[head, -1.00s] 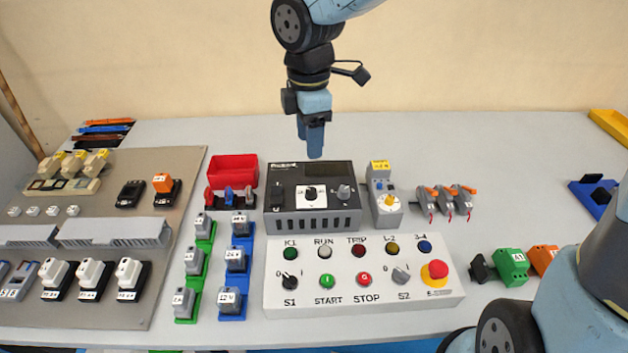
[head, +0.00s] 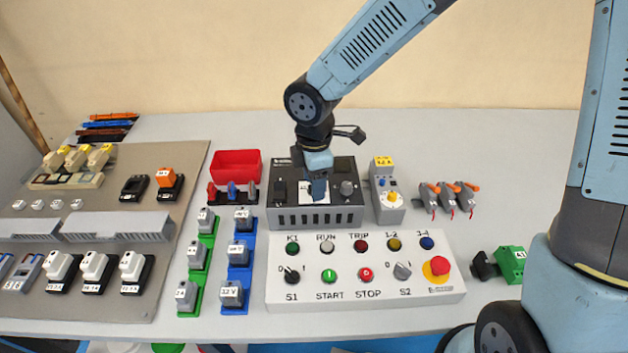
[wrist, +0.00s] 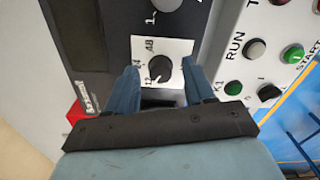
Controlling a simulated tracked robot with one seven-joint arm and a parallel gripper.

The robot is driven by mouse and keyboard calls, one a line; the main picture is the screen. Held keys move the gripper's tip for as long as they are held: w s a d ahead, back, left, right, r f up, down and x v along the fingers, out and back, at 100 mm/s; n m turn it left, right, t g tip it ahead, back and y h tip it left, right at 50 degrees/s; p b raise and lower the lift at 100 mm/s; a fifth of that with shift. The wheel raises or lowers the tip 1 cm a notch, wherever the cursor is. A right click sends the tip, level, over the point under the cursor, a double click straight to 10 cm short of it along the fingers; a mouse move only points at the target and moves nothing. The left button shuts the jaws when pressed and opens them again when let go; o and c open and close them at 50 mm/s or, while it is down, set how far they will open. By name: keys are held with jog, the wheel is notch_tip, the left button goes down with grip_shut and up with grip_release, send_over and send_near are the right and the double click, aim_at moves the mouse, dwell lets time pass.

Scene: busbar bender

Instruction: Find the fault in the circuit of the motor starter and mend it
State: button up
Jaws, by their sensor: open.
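My gripper (head: 318,190) is open and points down at the dark box (head: 342,217), over the white plate of its middle knob. In the wrist view my gripper (wrist: 161,78) has its fingers on either side of that black knob (wrist: 160,72); contact cannot be told. The plate has small numbers, among them 12 and 48. The white control panel (head: 390,297) has lamps K1, RUN, TRIP, 1-2 and 3-4, switches S1 and S2, START and STOP buttons and a red emergency knob (head: 439,267). No lamp looks clearly lit. The grey mounting board (head: 120,225) with relay-like parts lies left.
A grey device with a yellow dial (head: 390,197) stands right of the box, then several orange-levered clips (head: 455,190). Left are a red bin (head: 236,163) and green and blue racks (head: 238,275) of grey blocks. The back right table is clear.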

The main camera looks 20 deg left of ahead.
jog(key=shift+f, duration=0.1)
jog(key=shift+c, duration=0.2)
grip_shut()
jog(key=shift+m, duration=0.4)
jog(key=m, duration=1.1)
jog(key=shift+a, duration=0.1)
dwell(0.6)
jog(key=shift+o, duration=0.2)
grip_release()
